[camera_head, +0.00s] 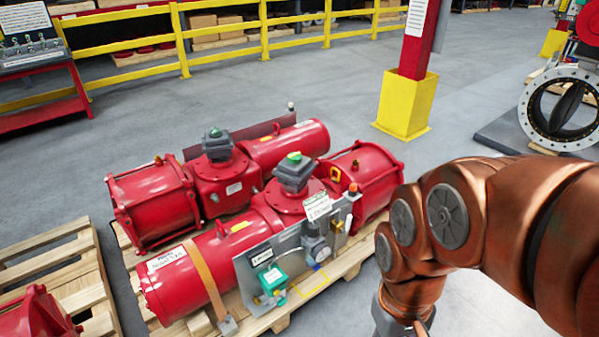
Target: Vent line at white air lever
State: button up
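Two red valve actuators lie side by side on a wooden pallet (282,322). A small white part (349,222), possibly the white air lever, shows at the panel's right end, below an orange cap (353,188). It is too small to tell its position. My copper-coloured arm comes in from the right and bends down past the bottom edge, right of the panel.
The farther actuator (152,206) lies behind. Another pallet (62,262) with a red actuator (36,316) stands at left. A red column with a yellow base (404,104) and a large round valve (562,108) stand behind. Grey floor is clear between the pallet and yellow railing (222,29).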

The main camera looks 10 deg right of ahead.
aim_at(343, 230)
jog(key=z, duration=0.7)
jog(key=i, duration=1.15)
jog(key=u, duration=0.45)
